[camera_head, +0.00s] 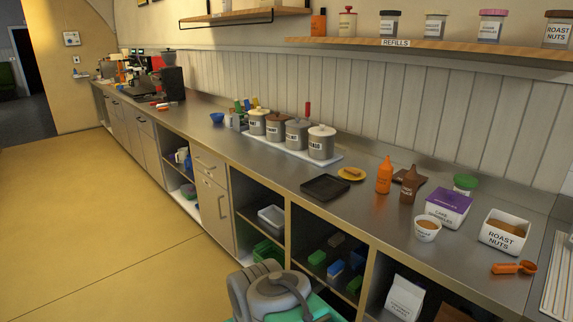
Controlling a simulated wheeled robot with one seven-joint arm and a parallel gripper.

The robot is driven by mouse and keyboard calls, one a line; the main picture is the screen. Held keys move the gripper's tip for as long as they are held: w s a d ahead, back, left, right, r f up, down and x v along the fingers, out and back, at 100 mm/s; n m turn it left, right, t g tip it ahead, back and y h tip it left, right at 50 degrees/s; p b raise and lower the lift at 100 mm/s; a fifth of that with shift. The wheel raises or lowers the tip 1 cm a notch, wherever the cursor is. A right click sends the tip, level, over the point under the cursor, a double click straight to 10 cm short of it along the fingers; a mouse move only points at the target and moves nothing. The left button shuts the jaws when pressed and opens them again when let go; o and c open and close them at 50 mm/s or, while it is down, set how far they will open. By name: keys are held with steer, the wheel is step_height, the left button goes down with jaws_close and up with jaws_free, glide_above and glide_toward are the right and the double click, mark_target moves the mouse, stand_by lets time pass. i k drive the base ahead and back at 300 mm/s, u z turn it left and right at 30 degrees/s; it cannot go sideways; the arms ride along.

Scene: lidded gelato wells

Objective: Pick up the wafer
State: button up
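A small tan-brown piece, which looks like the wafer (352,171), lies on a round yellow saucer (342,178) on the steel counter, right of the lidded wells. It is too small to make out in detail. A dark square tray (325,188) lies in front of and left of the saucer. Grey rounded parts of my own body show at the bottom of the picture, below the counter front. My gripper's fingers cannot be seen, and nothing of mine touches the wafer.
Lidded wells (321,145) stand left of the saucer. An orange bottle (384,176) and a brown bottle (408,187) stand to its right. Farther right are a white cup (427,230), a purple-lidded box (448,206) and a roast nuts tub (506,233). Open shelves lie under the counter.

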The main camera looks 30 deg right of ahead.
mark_target(356, 173)
steer(key=u, duration=0.35)
steer(key=i, duration=2.65)
steer(key=z, duration=1.65)
steer(key=i, duration=0.8)
steer(key=z, duration=0.75)
